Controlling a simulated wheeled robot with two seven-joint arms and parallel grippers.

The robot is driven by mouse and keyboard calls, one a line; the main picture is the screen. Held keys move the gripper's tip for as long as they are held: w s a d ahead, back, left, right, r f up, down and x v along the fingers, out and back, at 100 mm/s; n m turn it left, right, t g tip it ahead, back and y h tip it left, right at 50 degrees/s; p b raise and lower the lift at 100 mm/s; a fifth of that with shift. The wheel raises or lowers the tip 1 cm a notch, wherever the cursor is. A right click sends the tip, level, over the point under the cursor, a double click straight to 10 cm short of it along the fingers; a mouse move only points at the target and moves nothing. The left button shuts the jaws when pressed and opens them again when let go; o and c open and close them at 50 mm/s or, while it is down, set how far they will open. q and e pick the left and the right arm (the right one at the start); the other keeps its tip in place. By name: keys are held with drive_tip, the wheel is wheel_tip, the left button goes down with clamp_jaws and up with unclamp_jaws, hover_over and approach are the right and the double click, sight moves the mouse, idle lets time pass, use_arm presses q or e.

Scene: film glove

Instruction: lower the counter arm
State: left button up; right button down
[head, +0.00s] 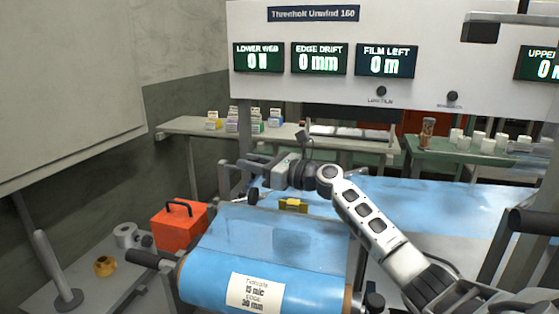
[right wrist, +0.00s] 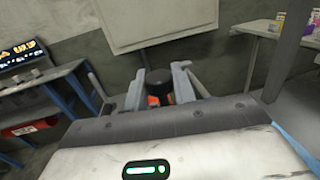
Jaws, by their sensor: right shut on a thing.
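My right gripper (head: 250,172) reaches in from the right, over the far edge of the blue film roll (head: 215,262). In the right wrist view its two fingers (right wrist: 160,94) stand on either side of a dark round knob (right wrist: 158,82) and are shut on it. I take the knob to be the end of the counter arm. The rest of that arm is hidden or hard to tell from the grey brackets around the gripper. A small black knob (head: 252,196) shows just below the fingers in the head view. My left gripper is not in view.
A yellow block (head: 293,205) sits behind the roll. Blue film (head: 430,205) stretches right.

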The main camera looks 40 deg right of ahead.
drive_tip(key=shift+f, duration=0.15)
drive_tip(key=shift+n, duration=0.3)
drive_tip(key=c, duration=1.1)
unclamp_jaws()
drive_tip(key=shift+c, duration=0.2)
drive_tip(key=shift+s, duration=0.1)
